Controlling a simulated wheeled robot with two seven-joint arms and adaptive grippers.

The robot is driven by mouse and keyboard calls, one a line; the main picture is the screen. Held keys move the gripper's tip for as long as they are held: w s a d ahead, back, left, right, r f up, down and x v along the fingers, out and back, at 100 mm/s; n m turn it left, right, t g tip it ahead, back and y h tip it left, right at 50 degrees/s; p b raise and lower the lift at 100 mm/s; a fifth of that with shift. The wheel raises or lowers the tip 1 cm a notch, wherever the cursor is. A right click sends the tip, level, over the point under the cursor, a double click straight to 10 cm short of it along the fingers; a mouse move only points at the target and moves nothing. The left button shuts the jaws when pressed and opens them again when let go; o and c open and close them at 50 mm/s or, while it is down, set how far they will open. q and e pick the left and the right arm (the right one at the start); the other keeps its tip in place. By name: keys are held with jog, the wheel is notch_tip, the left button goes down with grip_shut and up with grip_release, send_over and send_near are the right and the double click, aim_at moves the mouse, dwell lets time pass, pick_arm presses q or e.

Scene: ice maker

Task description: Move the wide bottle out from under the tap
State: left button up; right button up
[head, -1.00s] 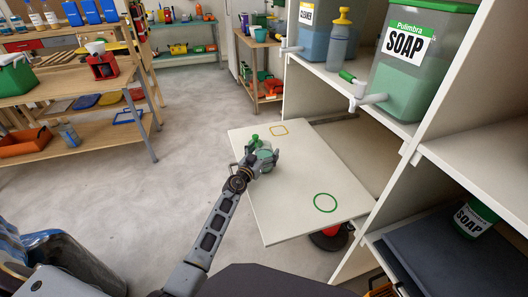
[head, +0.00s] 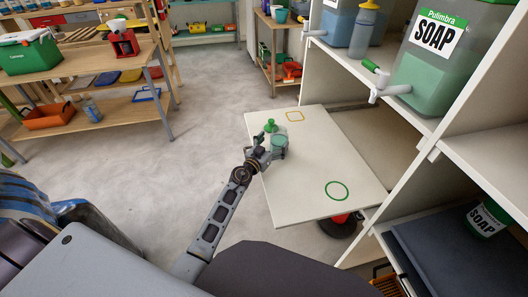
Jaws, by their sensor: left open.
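A squat, see-through teal bottle (head: 280,141) stands on the white pull-out board (head: 300,165), near its left edge, away from the tap. My left gripper (head: 273,150) is open at the bottle, one finger on its left and one on its near right side. Whether the fingers touch it cannot be told. A small green stopper-like piece (head: 269,126) is just behind it. The white tap (head: 379,91) sticks out from the green soap tank (head: 432,65) on the shelf, up and to the right. My right gripper is not in view.
A squeeze bottle (head: 364,30) stands on the shelf. A soap tub (head: 485,218) sits lower right. Open floor lies left of the board.

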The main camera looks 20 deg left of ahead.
pick_arm(q)
jog(key=shift+s+a+p, duration=0.15)
jog(key=shift+s+p, duration=0.05)
jog(key=shift+s, duration=0.6)
jog(key=shift+s+a+p, duration=0.15)
jog(key=shift+s+p, duration=0.05)
jog(key=shift+s, duration=0.55)
jog(key=shift+s+a+p, duration=0.15)
jog(key=shift+s+a, duration=0.05)
jog(key=shift+s, duration=0.7)
jog(key=shift+s+a+p, duration=0.15)
jog(key=shift+s, duration=0.85)
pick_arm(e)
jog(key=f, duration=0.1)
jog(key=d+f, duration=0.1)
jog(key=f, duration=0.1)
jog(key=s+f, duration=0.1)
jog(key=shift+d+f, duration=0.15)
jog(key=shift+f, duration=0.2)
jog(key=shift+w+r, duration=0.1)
